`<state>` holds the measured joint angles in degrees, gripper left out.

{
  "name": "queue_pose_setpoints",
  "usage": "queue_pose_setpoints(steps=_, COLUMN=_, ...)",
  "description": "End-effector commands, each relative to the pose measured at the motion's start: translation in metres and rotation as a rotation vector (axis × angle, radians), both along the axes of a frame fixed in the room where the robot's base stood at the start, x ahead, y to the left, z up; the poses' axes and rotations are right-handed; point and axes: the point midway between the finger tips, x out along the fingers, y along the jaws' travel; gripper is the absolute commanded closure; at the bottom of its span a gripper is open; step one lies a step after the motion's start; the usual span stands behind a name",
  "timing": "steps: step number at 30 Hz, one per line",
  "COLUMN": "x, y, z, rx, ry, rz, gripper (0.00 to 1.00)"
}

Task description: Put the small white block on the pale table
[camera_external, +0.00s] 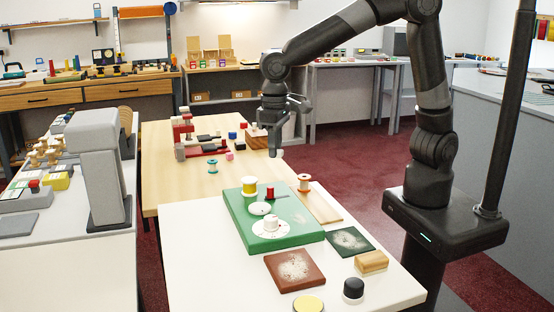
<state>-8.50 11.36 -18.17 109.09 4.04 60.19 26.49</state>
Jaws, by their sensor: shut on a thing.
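My gripper (275,147) points down above the far right part of the scene, near the right edge of the light wooden table. It is shut on a small white block (281,153), which shows only as a small pale patch at the fingertips. The block appears raised, though its height is hard to judge. The pale table could be the light wooden table (170,160) or the white-topped table (190,245) in front of it; both have bare surface.
A green board (308,232) on the white table carries a yellow spool, a red spool and white discs. A brown plate (293,270), dark plate (350,241), wooden block (371,262) and black-topped jar (353,290) lie nearby. A grey stand (100,170) rises at left.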

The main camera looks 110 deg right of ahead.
Motion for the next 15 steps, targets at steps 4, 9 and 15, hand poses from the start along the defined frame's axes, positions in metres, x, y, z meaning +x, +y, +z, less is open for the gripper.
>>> queue_pose_setpoints(steps=4, x=-0.009, y=-0.086, z=-0.001, rx=-0.002, ry=0.000, rz=-0.207, gripper=0.99)
queue_pose_setpoints(steps=9, x=-0.035, y=-0.176, z=0.000, rx=-0.001, ry=0.001, rz=-0.426, gripper=0.99)
queue_pose_setpoints(steps=15, x=-0.081, y=-0.264, z=0.003, rx=-0.001, ry=-0.001, rz=-0.655, gripper=0.99)
